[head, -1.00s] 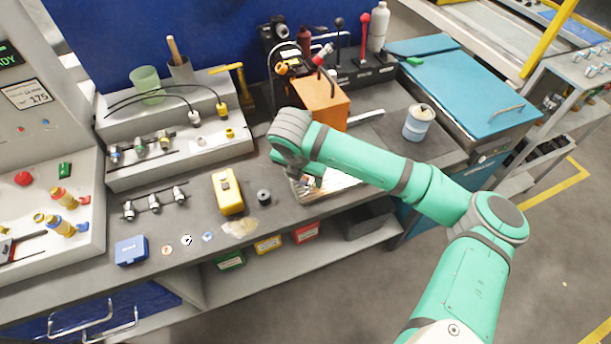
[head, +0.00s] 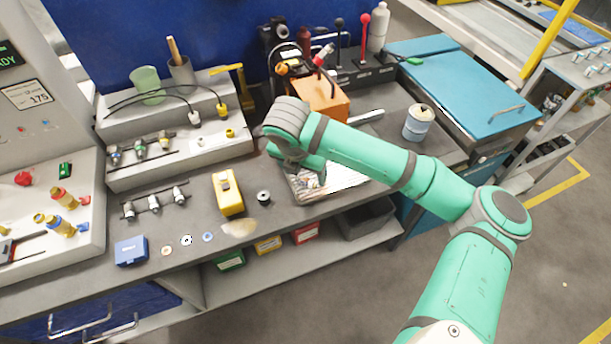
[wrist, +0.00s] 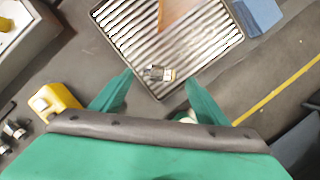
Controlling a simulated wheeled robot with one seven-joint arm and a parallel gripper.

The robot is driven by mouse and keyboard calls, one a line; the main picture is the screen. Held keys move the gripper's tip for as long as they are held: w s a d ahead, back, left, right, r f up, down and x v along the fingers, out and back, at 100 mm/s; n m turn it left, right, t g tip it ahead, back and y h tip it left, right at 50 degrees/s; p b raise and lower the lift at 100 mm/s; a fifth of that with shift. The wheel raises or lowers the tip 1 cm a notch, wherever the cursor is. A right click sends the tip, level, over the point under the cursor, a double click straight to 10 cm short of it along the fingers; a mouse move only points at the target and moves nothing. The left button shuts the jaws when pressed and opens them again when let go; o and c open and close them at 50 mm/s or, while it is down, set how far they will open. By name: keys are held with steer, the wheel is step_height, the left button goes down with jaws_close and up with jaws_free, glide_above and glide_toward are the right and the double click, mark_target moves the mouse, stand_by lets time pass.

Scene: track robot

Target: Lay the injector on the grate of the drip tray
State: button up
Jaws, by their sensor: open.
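The drip tray (head: 345,178) is on the bench, partly hidden by my arm in the head view. In the wrist view its ribbed grate (wrist: 125,30) fills the top middle. The injector (wrist: 158,73), a small dark and silver piece with a pale yellowish end, lies on the grate near its near corner. It also shows small in the head view (head: 309,182). My gripper (wrist: 158,76) is open above it, with one green finger on each side in the picture and nothing held. The head view mostly hides the fingers.
An orange-brown block (head: 320,98) stands behind the tray and covers part of the grate. A yellow device (head: 228,193) and a small black ring (head: 263,197) are to the left. A blue-white can (head: 418,123) stands to the right. Several similar injectors stand in racks at left.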

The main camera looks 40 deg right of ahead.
steer(key=v, duration=0.8)
steer(key=w+a+r+m+t+y, duration=0.1)
steer(key=w+a+m+t+y, duration=0.35)
steer(key=a, duration=0.75)
steer(key=w+a+r+m+t+y, duration=0.1)
steer(key=w+a+m+t+y, duration=0.3)
steer(key=a, duration=0.7)
steer(key=w+a+r+m+t+y, duration=0.1)
steer(key=w+a+m+t+y, duration=0.35)
steer(key=a, duration=0.75)
steer(key=s+d+f+m+t+h, duration=0.2)
steer(key=s+f+m+h, duration=0.9)
steer(key=s+f, duration=0.75)
steer(key=s+d, duration=0.3)
steer(key=s, duration=0.8)
steer(key=s+d+f+g+y, duration=0.1)
steer(key=s+d, duration=0.1)
steer(key=s, duration=0.9)
steer(key=shift+d+f, duration=0.3)
steer(key=shift+d, duration=0.1)
